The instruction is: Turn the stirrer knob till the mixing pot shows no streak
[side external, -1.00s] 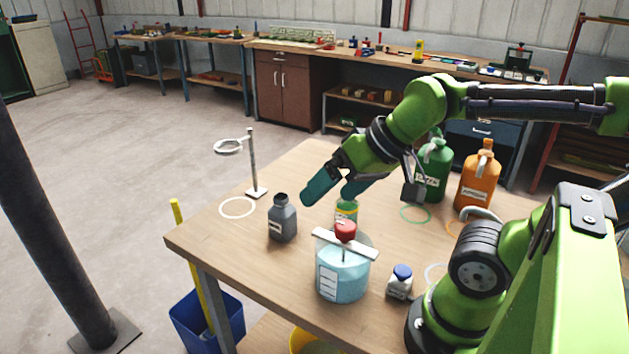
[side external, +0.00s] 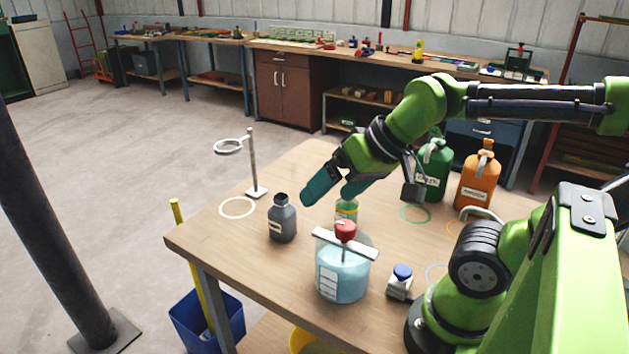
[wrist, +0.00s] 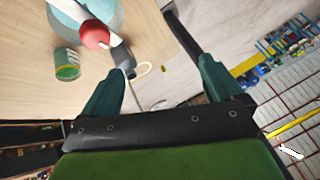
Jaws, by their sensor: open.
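The mixing pot (side external: 342,282) is a clear round vessel of pale blue liquid near the table's front edge, with a white label. A white bar lies across its top, and the red stirrer knob (side external: 345,230) stands above the bar. I cannot make out a streak in the liquid at this size. My gripper (side external: 328,192) has teal fingers, open and empty, above the table behind the pot, apart from the knob. In the wrist view the red knob (wrist: 95,34) is at upper left, beyond the left finger, not between the fingers.
A small green-and-yellow-labelled container (side external: 346,211) stands just behind the pot. A dark grey bottle (side external: 283,222) is to its left and a blue-capped white bottle (side external: 400,284) to its right. A ring stand (side external: 254,165), green jug (side external: 433,170) and orange jug (side external: 478,182) stand farther back.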

